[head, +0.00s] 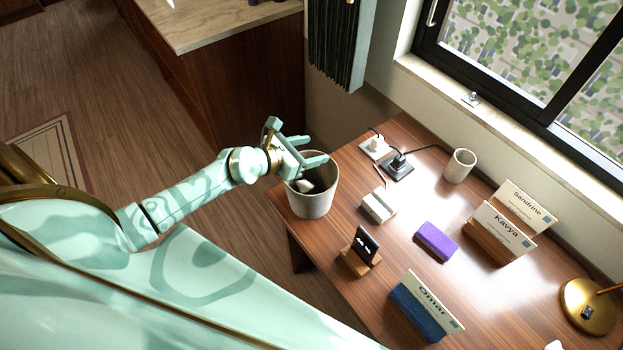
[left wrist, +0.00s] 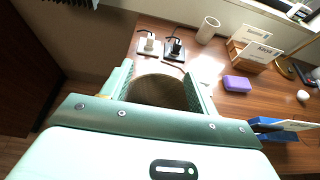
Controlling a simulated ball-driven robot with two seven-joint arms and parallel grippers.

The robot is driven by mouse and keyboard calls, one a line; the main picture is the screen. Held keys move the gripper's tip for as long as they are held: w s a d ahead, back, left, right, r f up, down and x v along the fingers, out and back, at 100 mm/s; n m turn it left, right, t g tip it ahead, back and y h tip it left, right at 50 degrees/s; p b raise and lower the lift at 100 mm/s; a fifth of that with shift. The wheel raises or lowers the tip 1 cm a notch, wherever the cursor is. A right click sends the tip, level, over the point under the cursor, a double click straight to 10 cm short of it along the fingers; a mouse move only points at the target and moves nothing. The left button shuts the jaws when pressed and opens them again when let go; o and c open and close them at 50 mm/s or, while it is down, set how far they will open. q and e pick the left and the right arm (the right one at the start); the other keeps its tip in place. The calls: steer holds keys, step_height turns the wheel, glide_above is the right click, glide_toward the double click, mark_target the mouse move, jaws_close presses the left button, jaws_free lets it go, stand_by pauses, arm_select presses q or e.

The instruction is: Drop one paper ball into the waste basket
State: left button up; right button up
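The waste basket (head: 313,205) is a round, speckled grey bin at the left corner of the desk. A small pale thing (head: 305,185) shows inside it in the head view; I cannot tell for sure whether it is a paper ball. My left gripper (head: 317,148) is over the basket's far rim, its fingers apart with nothing between them. In the left wrist view the basket (left wrist: 163,78) shows between the open fingers (left wrist: 158,70). A white paper ball (left wrist: 303,96) lies on the desk at the right; only its top shows in the head view (head: 554,345). My right gripper is out of view.
On the desk are a socket with black plug (head: 397,167), a cup (head: 460,165), a white block (head: 378,206), a purple block (head: 436,241), a phone on a stand (head: 364,246), name cards (head: 502,232), a blue-based card (head: 425,308) and a brass lamp (head: 588,306).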

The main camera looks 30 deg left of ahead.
arm_select(q)
steer(key=v, duration=1.6)
steer(key=shift+r+p, duration=0.15)
steer(key=shift+p, duration=0.2)
